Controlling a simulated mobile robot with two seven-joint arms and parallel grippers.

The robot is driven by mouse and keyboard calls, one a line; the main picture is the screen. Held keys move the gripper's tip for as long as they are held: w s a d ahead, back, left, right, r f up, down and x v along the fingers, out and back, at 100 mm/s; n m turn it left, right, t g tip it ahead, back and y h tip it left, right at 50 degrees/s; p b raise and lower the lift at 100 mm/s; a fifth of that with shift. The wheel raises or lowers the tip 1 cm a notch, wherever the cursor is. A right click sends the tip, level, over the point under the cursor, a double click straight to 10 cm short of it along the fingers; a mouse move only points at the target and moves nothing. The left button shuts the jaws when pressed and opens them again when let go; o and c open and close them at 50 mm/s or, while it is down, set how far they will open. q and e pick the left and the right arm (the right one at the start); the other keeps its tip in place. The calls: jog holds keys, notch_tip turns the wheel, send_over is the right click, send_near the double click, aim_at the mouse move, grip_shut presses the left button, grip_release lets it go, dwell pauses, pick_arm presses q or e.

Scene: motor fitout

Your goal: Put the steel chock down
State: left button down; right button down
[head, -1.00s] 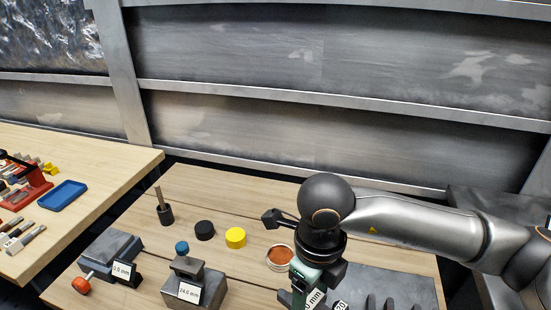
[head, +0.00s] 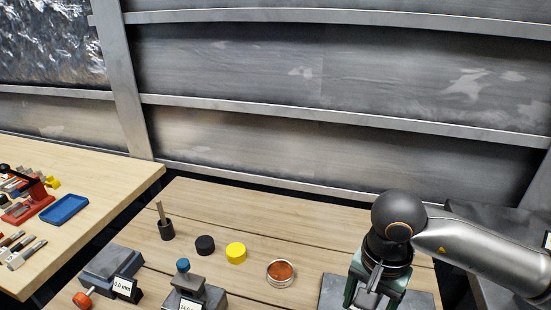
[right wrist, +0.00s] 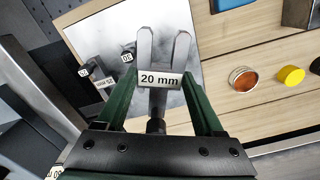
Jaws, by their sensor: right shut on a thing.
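The steel chock (right wrist: 145,50) is a grey two-pronged fork with a white label reading 20 mm. My right gripper (right wrist: 162,80) is shut on it, its green fingers on either side of the label end, prongs pointing away from the wrist. In the head view my right gripper (head: 372,285) points down over the grey plate (head: 332,290) at the lower right. The plate shows under the prongs in the right wrist view (right wrist: 185,25). I cannot tell whether the chock touches it. My left gripper is out of view.
Other labelled chocks (right wrist: 100,72) stand on the plate, left of the held one in the wrist view. A tin of orange-brown paste (head: 280,272), yellow cap (head: 236,253), black cap (head: 205,245) and steel blocks (head: 112,265) stand on the wooden table. Bare wood lies behind them.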

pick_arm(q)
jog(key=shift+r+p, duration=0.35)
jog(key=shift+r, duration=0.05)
pick_arm(e)
jog(key=shift+s+d+r+n, duration=0.1)
jog(key=shift+d+n, duration=0.6)
jog(key=shift+n, duration=0.65)
jog(key=shift+s+d+r+n, duration=0.1)
jog(key=shift+d+n, duration=0.65)
jog(key=shift+n, duration=0.55)
jog(key=shift+d+n, duration=0.7)
jog(key=shift+n, duration=0.65)
